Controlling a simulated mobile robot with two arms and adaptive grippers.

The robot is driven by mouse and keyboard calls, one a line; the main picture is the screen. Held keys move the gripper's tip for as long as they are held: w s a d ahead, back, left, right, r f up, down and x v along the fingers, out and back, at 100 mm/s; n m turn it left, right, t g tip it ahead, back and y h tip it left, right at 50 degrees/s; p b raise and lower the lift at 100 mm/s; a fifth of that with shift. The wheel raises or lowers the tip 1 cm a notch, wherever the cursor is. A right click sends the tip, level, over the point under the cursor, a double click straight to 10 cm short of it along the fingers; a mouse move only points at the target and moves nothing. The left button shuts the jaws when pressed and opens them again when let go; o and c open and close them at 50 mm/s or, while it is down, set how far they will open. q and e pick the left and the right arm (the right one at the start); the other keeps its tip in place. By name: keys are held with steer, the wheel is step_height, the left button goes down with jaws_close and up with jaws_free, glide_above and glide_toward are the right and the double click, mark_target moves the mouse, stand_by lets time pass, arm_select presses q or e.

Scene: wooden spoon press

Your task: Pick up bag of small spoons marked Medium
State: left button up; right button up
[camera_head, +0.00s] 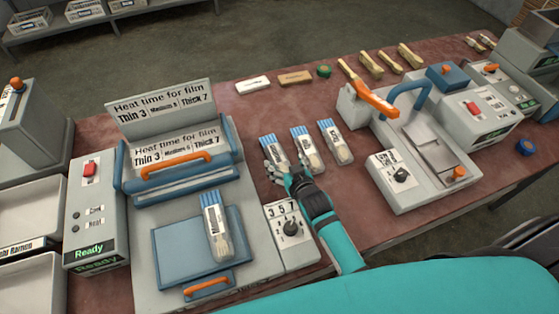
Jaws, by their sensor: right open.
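Three small bags of spoons with blue tops and white labels lie in a row on the table: a left bag (270,145), a middle bag (304,142) and a right bag (336,142). A fourth similar bag (211,219) lies on the blue plate of the heat press. The label words are too small to read, so I cannot tell which is marked Medium. My right gripper (277,168) is open at the lower end of the left bag and covers part of it. Contact is unclear. My left gripper is out of view.
The heat press (240,190) stands at left with a dial box (290,232) beside it. A sealing machine (420,187) with an orange handle stands right of the bags. Wooden pieces and a green roll (323,71) lie along the back edge.

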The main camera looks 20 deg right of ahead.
mark_target(278, 156)
steer(key=shift+w+a, duration=0.1)
steer(key=shift+w, duration=0.3)
steer(key=x, duration=0.3)
steer(key=shift+w+a+f+p, duration=0.2)
steer(key=shift+w+p, duration=0.1)
steer(key=shift+p, duration=0.1)
steer(key=shift+w+f, duration=0.2)
steer(key=shift+w, duration=0.2)
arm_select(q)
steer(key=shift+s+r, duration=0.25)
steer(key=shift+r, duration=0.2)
arm_select(e)
steer(key=c, duration=1.1)
steer(key=shift+c, duration=0.2)
steer(key=shift+r, duration=0.1)
